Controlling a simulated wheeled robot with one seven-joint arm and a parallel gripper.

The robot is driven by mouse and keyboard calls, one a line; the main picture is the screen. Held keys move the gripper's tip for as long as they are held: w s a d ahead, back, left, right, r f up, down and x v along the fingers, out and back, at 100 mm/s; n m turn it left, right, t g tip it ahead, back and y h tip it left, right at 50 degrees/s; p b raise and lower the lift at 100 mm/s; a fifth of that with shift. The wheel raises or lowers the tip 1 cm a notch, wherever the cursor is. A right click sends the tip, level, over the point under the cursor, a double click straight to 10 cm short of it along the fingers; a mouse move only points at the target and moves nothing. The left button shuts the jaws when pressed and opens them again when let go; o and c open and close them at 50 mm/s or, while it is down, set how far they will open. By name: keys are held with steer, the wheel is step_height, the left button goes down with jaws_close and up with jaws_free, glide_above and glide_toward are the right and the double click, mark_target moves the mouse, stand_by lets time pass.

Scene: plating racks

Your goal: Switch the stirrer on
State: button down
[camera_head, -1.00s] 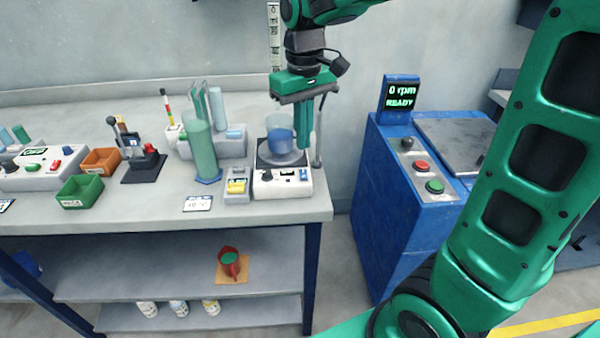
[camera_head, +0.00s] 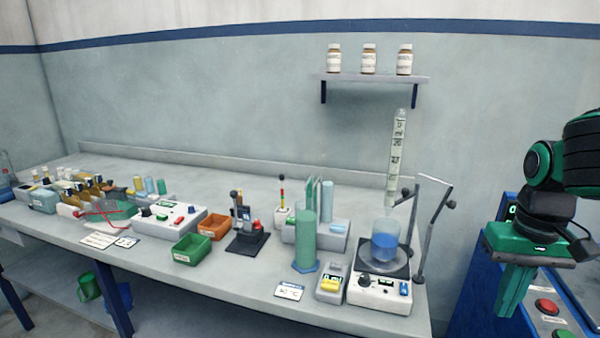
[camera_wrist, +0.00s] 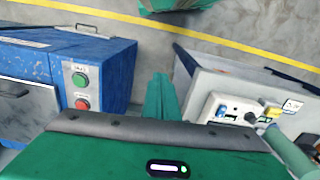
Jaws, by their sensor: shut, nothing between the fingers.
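The stirrer (camera_head: 378,298) is a white box with a dark top plate at the right end of the bench. Its front has a dark knob (camera_head: 361,281), a small dark display and a blue switch (camera_head: 404,288); which way the switch is set is too small to tell. A beaker of blue liquid (camera_head: 385,246) stands on the plate. My gripper (camera_head: 510,303), green with its fingers shut and empty, hangs to the right of the stirrer, apart from it. In the wrist view the fingers (camera_wrist: 160,95) point between the blue cabinet and the bench, with the stirrer (camera_wrist: 232,110) to their right.
A stand with clamp arms (camera_head: 432,225) rises at the stirrer's right. A yellow-marked grey device (camera_head: 331,284) and a green cylinder (camera_head: 305,238) stand to its left. The blue cabinet with a red button (camera_head: 546,306) is at the right. Floor shows between bench and cabinet.

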steer(key=s+d+f+m, duration=0.1)
steer(key=s+d+f, duration=0.1)
steer(key=s, duration=0.3)
steer(key=s+d+f+m, duration=0.1)
steer(key=s+m, duration=0.1)
steer(key=s, duration=0.3)
steer(key=shift+s+d+f+m, duration=0.3)
steer(key=shift+s+d+f, duration=0.05)
steer(key=shift+d+f, duration=0.05)
